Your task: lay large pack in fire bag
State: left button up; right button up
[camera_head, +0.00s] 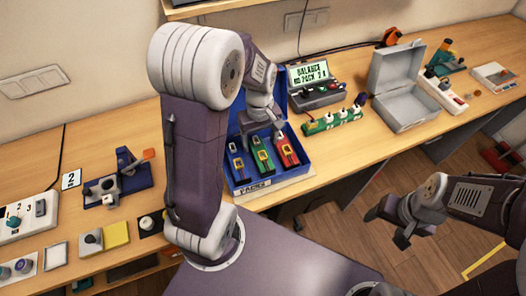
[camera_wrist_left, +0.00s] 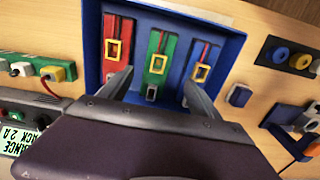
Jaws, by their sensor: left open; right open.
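A blue tray labelled PACKS (camera_head: 277,183) holds three packs: a blue one (camera_head: 237,163), a green one (camera_head: 262,156) and a red one (camera_head: 287,151). I cannot tell surely which is the large pack. My left gripper (camera_wrist_left: 157,86) is open and empty above the tray. In the left wrist view its fingers are either side of the lower end of the green pack (camera_wrist_left: 158,52), with the red pack (camera_wrist_left: 116,40) to the left and the blue pack (camera_wrist_left: 203,62) to the right. An open grey case (camera_head: 399,107), perhaps the fire bag, stands lid up, apparently empty. My right gripper (camera_head: 392,222) is open over the floor.
A balance charger (camera_head: 314,88) with a lit screen stands behind the tray. A green strip of connectors (camera_head: 333,121) lies between tray and case. A blue fixture (camera_head: 119,181) and small parts lie at left. A white power strip (camera_head: 443,93) is right of the case.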

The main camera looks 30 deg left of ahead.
aim_at(261, 151)
pick_arm(q)
jog(key=shift+s+f, duration=0.2)
jog(key=shift+f, duration=0.5)
jog(key=shift+w+f, duration=0.5)
notch_tip(261, 151, down, 5)
jog(key=shift+a+r, duration=0.1)
jog(key=shift+r, duration=0.05)
jog(key=shift+w, duration=0.15)
grip_shut()
